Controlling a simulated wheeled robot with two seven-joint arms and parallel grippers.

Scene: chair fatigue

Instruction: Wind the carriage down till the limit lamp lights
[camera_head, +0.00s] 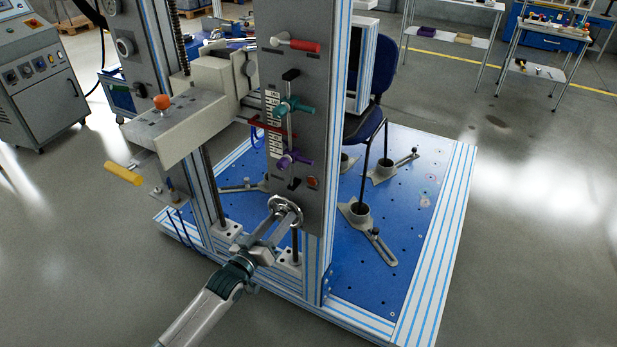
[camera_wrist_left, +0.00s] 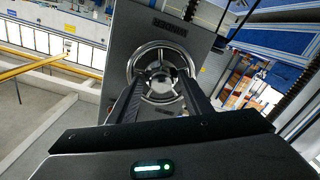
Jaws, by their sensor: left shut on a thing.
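My left gripper (camera_head: 283,217) is shut on the chrome handwheel (camera_head: 298,208), low on the grey column panel. In the left wrist view the fingers reach either side of the spoked handwheel (camera_wrist_left: 159,76). The carriage (camera_head: 172,124) is a pale beige arm block with an orange knob on top and a yellow handle. It sits on the left side of the column, well above the blue base plate. A small red-orange lamp (camera_head: 313,182) is on the panel above and right of the handwheel. I cannot tell whether it is lit. My right gripper is not in view.
The panel carries a scale with a teal clamp (camera_head: 293,106), a purple clamp (camera_head: 294,159) and a red-handled lever (camera_head: 296,43). A chair (camera_head: 371,128) stands behind the column on the blue base plate (camera_head: 410,230). Floor to the right is clear.

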